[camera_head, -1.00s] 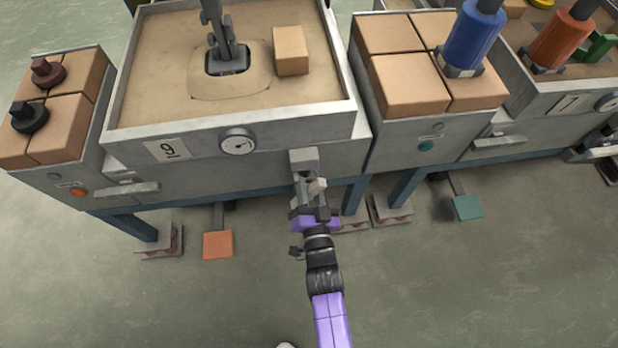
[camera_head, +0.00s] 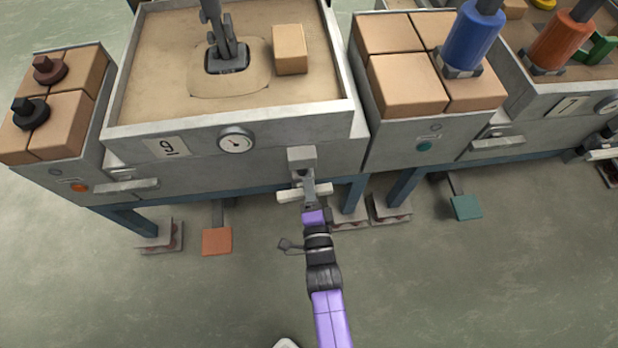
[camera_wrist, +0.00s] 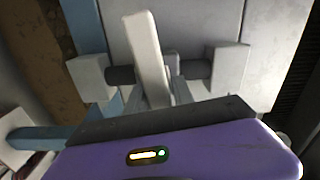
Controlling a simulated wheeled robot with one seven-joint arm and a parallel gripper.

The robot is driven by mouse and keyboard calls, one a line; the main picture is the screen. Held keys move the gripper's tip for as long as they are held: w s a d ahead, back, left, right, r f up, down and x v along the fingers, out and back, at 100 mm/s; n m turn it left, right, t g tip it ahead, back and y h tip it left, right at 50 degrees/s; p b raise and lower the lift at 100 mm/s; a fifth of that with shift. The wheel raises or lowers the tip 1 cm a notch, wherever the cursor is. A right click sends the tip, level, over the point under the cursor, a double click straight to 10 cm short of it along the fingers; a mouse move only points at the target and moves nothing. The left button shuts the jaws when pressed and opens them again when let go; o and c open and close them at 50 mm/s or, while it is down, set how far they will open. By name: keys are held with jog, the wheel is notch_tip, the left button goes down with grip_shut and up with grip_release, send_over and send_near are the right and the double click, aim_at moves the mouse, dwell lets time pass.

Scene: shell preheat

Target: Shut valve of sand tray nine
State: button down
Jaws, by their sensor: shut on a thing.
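Sand tray nine (camera_head: 115,110) is a grey box of sand with a "9" plate (camera_head: 167,147) on its front. The valve block (camera_head: 302,158) juts from the lower right of that front, left of a blue leg. My gripper (camera_head: 306,190) is directly below the block. In the head view my gripper mostly hides the handle. The round gauge (camera_head: 235,142) on the tray front has its needle toward the upper left.
An orange pedal (camera_head: 216,241) is on the floor at the left and a teal pedal (camera_head: 466,207) at the right. Blue legs (camera_head: 354,192) stand close right of my gripper. Tray 7 (camera_head: 560,103) is at the right. The floor in front is clear.

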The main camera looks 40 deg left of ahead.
jog(key=shift+f+m, duration=0.15)
jog(key=shift+m, duration=0.65)
jog(key=c, duration=1.2)
grip_release()
jog(key=shift+d, duration=0.1)
jog(key=shift+c, duration=0.2)
jog(key=p+v, duration=0.3)
jog(key=v, duration=0.4)
jog(key=shift+s+d, duration=0.25)
jog(key=shift+s, duration=0.05)
